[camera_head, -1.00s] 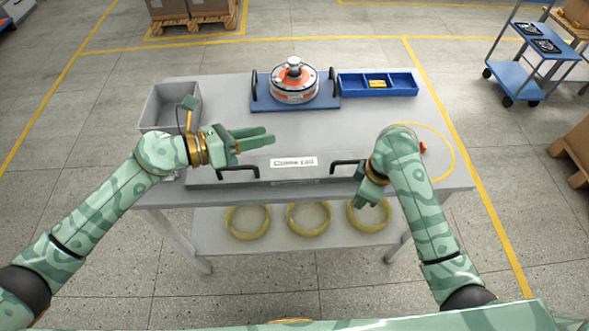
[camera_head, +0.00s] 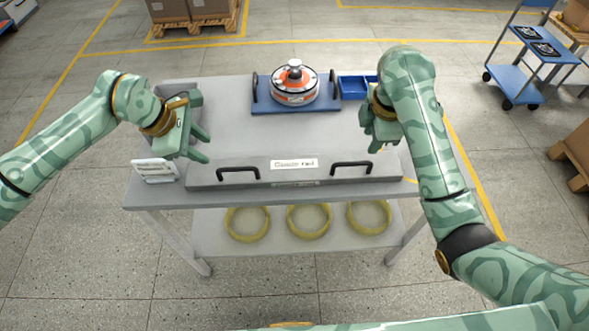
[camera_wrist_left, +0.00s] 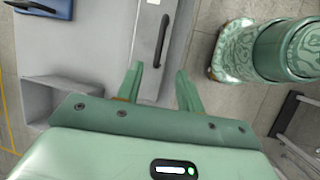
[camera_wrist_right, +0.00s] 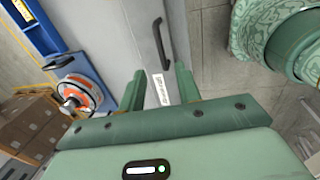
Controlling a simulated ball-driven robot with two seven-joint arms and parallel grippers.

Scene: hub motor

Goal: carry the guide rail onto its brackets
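The guide rail (camera_head: 316,177) is a long grey bar with a white label and two black handles. It lies along the front edge of the grey table. Its left handle (camera_head: 238,172) also shows in the left wrist view (camera_wrist_left: 162,36), and its right handle (camera_head: 351,166) in the right wrist view (camera_wrist_right: 160,40). My left gripper (camera_head: 203,146) is open and empty, above the table to the left of the left handle. My right gripper (camera_head: 376,140) is open and empty, above and right of the right handle. Neither touches the rail. I cannot make out the brackets.
An orange and white hub motor (camera_head: 295,84) sits on a blue plate (camera_head: 262,104) at the back. A blue bin (camera_head: 352,86) stands beside it, partly hidden by my right arm. A white sign (camera_head: 155,170) stands at the left front. Yellow rings (camera_head: 309,222) lie on the lower shelf.

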